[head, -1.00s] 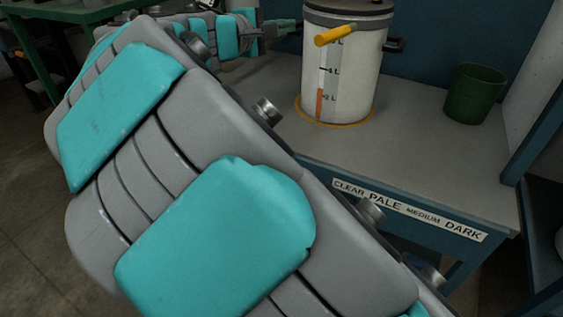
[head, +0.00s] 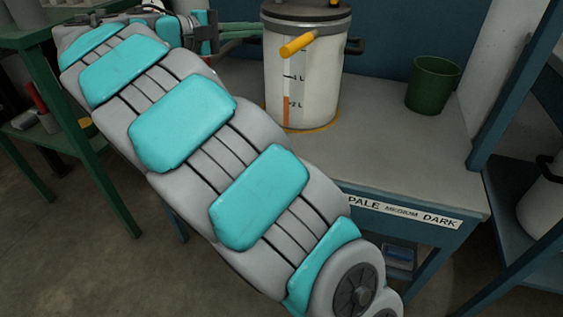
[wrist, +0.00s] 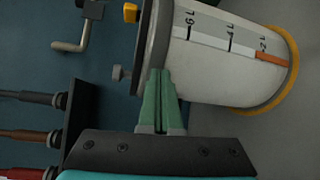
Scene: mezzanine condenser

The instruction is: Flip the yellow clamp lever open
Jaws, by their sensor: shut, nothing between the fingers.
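A white drum (head: 305,85) with a dark lid and a litre scale stands on the grey bench. The yellow clamp lever (head: 297,45) sticks out from just below its lid, toward the front left. In the wrist view the drum (wrist: 215,60) appears sideways, and a small yellow part (wrist: 131,12), seemingly the lever's end, shows near the top edge. My gripper (head: 258,30) is at the drum's left side near the rim, left of the lever. In the wrist view its green fingers (wrist: 160,75) are together and empty, overlapping the drum's rim; contact is unclear.
A green bin (head: 433,85) stands on the bench (head: 390,140) to the right. A blue post (head: 520,85) rises at the right. A green rack (head: 75,130) stands at the left. The wrist view shows a bent grey handle (wrist: 82,35) and a black tool holder (wrist: 80,115).

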